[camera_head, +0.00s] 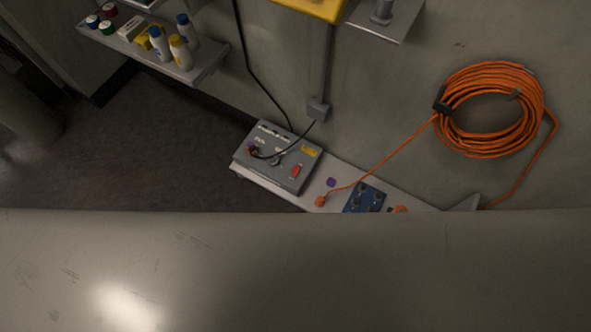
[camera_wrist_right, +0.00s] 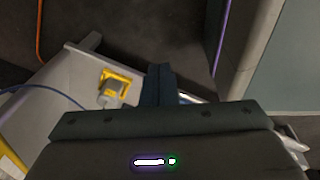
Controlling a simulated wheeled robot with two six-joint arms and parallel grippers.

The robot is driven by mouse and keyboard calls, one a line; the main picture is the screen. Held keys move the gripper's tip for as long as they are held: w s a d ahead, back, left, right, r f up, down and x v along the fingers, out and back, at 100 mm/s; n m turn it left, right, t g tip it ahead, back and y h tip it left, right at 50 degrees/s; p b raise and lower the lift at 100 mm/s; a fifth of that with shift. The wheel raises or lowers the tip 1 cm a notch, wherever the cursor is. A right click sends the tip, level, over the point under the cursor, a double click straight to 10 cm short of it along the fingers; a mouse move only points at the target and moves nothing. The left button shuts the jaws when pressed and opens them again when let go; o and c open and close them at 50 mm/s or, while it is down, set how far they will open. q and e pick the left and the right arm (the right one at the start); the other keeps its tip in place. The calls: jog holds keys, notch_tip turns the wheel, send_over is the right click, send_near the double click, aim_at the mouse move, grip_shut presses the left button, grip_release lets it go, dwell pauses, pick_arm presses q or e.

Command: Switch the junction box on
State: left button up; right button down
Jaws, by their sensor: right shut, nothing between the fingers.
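The grey junction box (camera_head: 276,158) sits on a pale narrow shelf against the wall in the head view. A red switch (camera_head: 296,171) is on its front right, below a yellow label (camera_head: 309,152). A black cable enters near its left side. I cannot tell the switch's position. My right gripper (camera_wrist_right: 158,84) shows in its wrist view with its fingers together and nothing between them. The junction box is not clearly seen in that view, so their distance cannot be told. My left gripper is in neither view.
An orange cable coil (camera_head: 492,110) hangs on the wall; its cable runs down to an orange plug (camera_head: 320,201) on the shelf. A blue panel (camera_head: 365,197) lies right of the box. A bottle shelf (camera_head: 192,73) is upper left. A yellow fitting (camera_wrist_right: 116,85) is left of my right fingers.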

jog(key=shift+w+a, duration=0.2)
jog(key=shift+a, duration=0.4)
jog(key=shift+d, duration=0.1)
jog(key=shift+s+d, duration=0.4)
jog(key=shift+d, duration=0.3)
